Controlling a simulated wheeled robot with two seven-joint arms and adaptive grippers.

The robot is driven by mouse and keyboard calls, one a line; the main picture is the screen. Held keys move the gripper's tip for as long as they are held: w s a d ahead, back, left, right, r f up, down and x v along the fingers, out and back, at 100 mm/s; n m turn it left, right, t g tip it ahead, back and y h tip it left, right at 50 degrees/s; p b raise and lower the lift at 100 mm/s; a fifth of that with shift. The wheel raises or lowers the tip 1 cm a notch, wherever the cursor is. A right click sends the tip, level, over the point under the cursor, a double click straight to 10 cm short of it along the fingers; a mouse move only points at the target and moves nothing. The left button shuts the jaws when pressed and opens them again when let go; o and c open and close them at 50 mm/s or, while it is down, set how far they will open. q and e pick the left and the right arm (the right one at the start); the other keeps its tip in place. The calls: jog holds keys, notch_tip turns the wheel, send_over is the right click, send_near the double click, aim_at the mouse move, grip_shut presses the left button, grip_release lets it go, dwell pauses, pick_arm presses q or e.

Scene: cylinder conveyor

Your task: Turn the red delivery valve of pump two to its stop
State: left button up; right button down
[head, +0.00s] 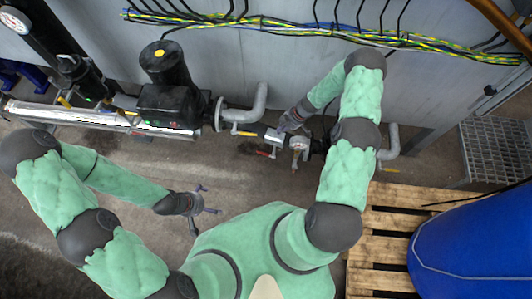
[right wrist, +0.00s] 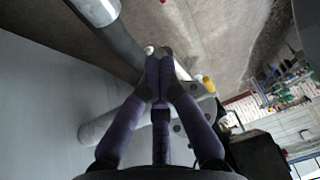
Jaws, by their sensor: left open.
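A small red handle (head: 264,154) shows in the head view below the grey pipe line right of the black pump (head: 168,100). A speck of red (right wrist: 163,1) shows at the top edge of the right wrist view. My right gripper (head: 282,128) is at the pipe line, just above and right of the red handle. In the right wrist view its purple fingers (right wrist: 160,75) come together at the tips, with a pale fitting behind them; I see nothing between them. My left gripper (head: 205,208) is open and empty over the floor, well away from the pipes.
A yellow handle (head: 243,132) sits on the pipe left of my right gripper; yellow (right wrist: 208,84) also shows behind its fingers. A gauge (head: 299,143) is close to its right. A wooden pallet (head: 385,222) and blue drum (head: 475,245) stand right. Cables run along the wall.

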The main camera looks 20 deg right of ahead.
jog(key=b, duration=0.6)
send_near(266, 154)
pick_arm(q)
notch_tip(266, 154, down, 14)
jog(key=b, duration=0.6)
jog(key=shift+r, duration=0.2)
pick_arm(e)
jog(key=w+a+f, duration=0.3)
jog(key=f, duration=0.2)
jog(key=shift+a+f, duration=0.25)
jog(key=shift+a, duration=0.15)
